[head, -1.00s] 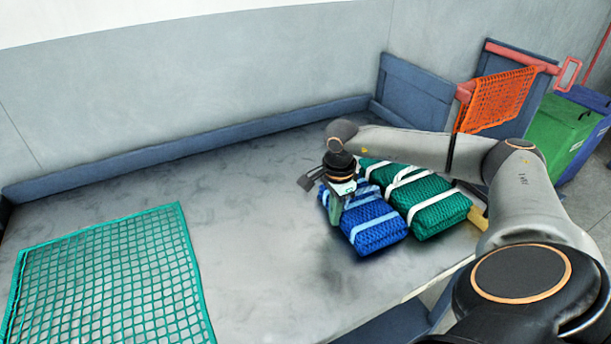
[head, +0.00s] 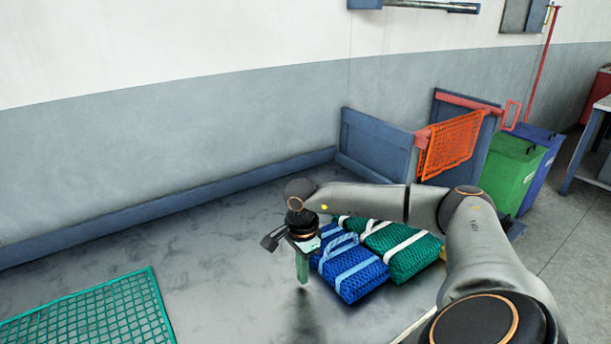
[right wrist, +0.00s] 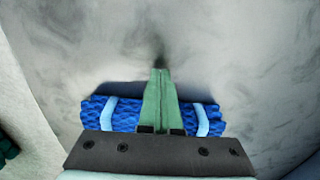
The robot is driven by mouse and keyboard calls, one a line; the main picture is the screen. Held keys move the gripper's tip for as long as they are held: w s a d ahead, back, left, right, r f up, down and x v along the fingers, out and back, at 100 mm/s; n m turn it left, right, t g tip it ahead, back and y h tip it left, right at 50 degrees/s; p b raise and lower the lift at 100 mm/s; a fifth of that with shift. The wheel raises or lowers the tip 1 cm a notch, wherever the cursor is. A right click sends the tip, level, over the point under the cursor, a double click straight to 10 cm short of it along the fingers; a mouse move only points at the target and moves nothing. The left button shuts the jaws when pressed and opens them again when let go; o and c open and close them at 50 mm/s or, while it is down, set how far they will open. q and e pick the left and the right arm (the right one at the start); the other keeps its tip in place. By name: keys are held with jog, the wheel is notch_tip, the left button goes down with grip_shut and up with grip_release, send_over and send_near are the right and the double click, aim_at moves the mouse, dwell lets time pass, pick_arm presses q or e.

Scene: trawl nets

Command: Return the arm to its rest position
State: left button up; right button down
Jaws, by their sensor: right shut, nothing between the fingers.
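My right gripper (head: 302,282) is shut and empty, pointing down above the grey table (head: 225,265), just left of the blue net bundle (head: 355,282). In the right wrist view its green fingers (right wrist: 161,75) are together, with the blue bundle (right wrist: 125,112) behind them, partly hidden. The right arm reaches in from the right, bent over the bundles. A green net bundle (head: 412,254) with white straps lies to the right of the blue one. My left gripper is not in view.
A green net (head: 85,312) lies flat at the table's left front. An orange net (head: 452,145) hangs on a red rail behind. A green bin (head: 512,170) and a blue bin (head: 545,165) stand at the right. The table's middle is bare.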

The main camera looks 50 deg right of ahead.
notch_tip(320, 180, up, 10)
dwell(0.3)
jog(key=shift+d, duration=0.1)
